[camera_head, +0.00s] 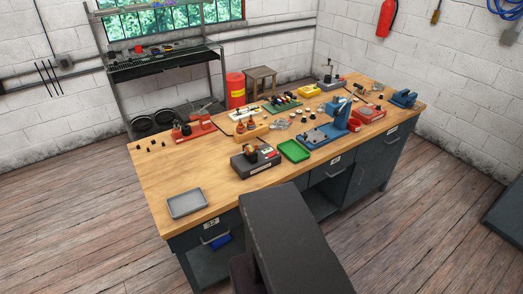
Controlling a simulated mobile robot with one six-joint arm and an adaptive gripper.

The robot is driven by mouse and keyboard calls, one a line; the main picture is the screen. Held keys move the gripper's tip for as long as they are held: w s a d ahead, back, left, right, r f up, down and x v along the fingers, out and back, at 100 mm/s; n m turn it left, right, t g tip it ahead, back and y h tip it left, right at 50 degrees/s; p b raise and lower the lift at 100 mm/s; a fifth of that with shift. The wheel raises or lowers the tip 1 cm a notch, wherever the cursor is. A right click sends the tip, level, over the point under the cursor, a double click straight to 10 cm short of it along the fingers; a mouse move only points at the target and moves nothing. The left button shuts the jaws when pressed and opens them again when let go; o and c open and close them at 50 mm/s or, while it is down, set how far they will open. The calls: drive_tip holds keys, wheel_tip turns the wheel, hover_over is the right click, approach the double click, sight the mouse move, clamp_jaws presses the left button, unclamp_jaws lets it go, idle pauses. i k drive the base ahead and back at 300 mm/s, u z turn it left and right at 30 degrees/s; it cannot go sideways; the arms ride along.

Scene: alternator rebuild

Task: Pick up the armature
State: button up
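A dark box-shaped device (254,163) with a red and white front stands near the front middle of the workbench. A small copper and dark part, which may be the armature (249,150), rests on its top. Two more copper-coloured parts (245,125) stand on a wooden block behind it; at this size I cannot tell for sure which part is the armature. My gripper is not in view.
The wooden workbench (165,185) also holds a grey tray (186,204), a green tray (294,151), a blue press (340,115), a red tool stand (194,130) and several small parts. The bench's left front is mostly clear. A dark part, probably mine, covers the lower middle.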

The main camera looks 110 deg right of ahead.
sight(250, 149)
drive_tip(key=u, duration=0.05)
drive_tip(key=k, duration=0.15)
drive_tip(key=z, duration=2.8)
drive_tip(key=k, duration=0.6)
drive_tip(key=u, duration=0.2)
drive_tip(key=i, duration=0.25)
drive_tip(key=z, duration=0.05)
